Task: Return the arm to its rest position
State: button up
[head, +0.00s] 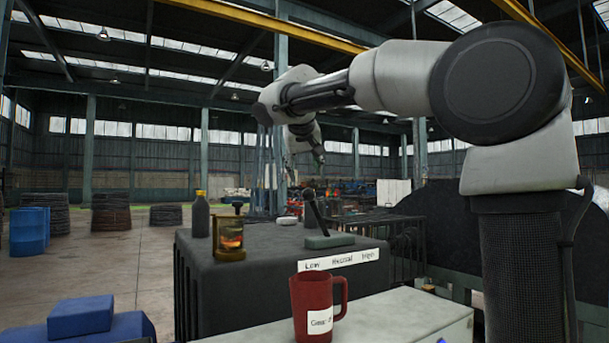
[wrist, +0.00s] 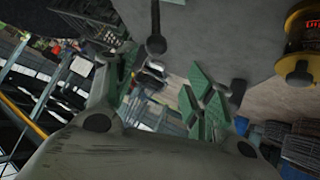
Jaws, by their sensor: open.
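My arm reaches from the right to the upper middle of the head view. My gripper (head: 318,156) hangs at its end, partly hidden by the wrist and small in this view. In the wrist view, my gripper (wrist: 160,88) has its two green-padded fingers spread apart with nothing between them. A black lever (head: 315,213) with a round knob stands on a grey-green base (head: 330,241) and leans left in the head view. The gripper appears above the lever and apart from it. The lever also shows beyond the fingers in the wrist view (wrist: 155,30).
A dark bench (head: 270,262) carries a brass lantern (head: 230,238), a dark bottle (head: 201,216) and a label strip (head: 338,260) reading Low, Neutral, High. A red mug (head: 312,308) stands on a pale surface in front. A blue box (head: 80,315) sits at lower left.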

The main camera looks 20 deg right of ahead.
dwell(0.4)
jog(key=s+d+f+g+y, duration=0.2)
jog(key=s+d+f, duration=0.2)
jog(key=s+f, duration=1.2)
jog(key=s+d+f+n+g+y, duration=0.1)
jog(key=s+d+f+g+y, duration=0.1)
jog(key=s+f, duration=1.4)
jog(key=s+d+g, duration=0.1)
jog(key=s+d, duration=0.1)
jog(key=s, duration=0.1)
jog(key=shift+d, duration=0.4)
jog(key=shift+w, duration=0.1)
